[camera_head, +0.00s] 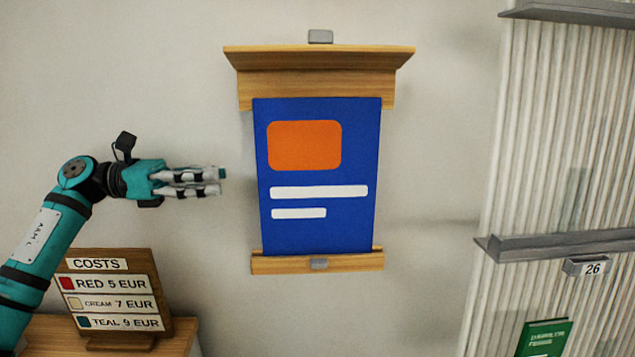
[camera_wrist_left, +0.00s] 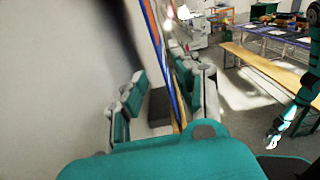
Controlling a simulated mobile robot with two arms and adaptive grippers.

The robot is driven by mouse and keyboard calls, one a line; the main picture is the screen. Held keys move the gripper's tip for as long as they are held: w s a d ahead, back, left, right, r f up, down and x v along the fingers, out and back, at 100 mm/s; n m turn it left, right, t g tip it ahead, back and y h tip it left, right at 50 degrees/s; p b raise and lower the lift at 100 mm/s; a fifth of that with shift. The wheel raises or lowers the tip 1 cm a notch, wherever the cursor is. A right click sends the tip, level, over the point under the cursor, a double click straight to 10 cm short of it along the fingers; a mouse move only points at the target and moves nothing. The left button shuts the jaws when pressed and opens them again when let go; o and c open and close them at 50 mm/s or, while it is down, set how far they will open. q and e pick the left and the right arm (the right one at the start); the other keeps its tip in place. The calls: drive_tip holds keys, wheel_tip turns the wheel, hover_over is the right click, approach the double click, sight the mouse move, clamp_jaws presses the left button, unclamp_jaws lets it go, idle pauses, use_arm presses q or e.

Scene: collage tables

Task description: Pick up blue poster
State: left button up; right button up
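The blue poster (camera_head: 320,228) hangs upright on a wooden holder (camera_head: 318,85) on the wall, with an orange block and two white bars on it. My left gripper (camera_head: 222,181) is just left of the poster's left edge, pointing at it, apart from it and empty. In the left wrist view its fingers (camera_wrist_left: 160,76) are spread. The poster (camera_wrist_left: 168,60) shows there edge-on as a thin blue strip, between the fingers in the picture. My right gripper (camera_wrist_left: 273,138) shows small at the right of the left wrist view; its finger opening is too small to tell.
A costs sign (camera_head: 115,295) stands on a wooden surface (camera_head: 185,328) at the lower left. A ribbed panel with grey ledges (camera_head: 560,245) and a green booklet (camera_head: 545,338) is at the right. A wooden bench (camera_wrist_left: 265,66) shows in the wrist view. The wall around the poster is clear.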

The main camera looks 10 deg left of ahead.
sight(261, 172)
use_arm(q)
drive_tip(key=p+x, duration=0.3)
drive_tip(key=x, duration=0.6)
drive_tip(key=p+x, duration=0.2)
drive_tip(key=x, duration=0.1)
drive_tip(key=shift+w+d+f+p, duration=0.2)
drive_tip(key=shift+d+p, duration=0.05)
drive_tip(key=shift+p, duration=0.05)
drive_tip(key=shift+w+d, duration=0.1)
drive_tip(key=shift+d, duration=0.1)
drive_tip(key=shift+a+f, duration=0.1)
drive_tip(key=shift+f, duration=0.05)
drive_tip(key=shift+c, duration=1.2)
clamp_jaws()
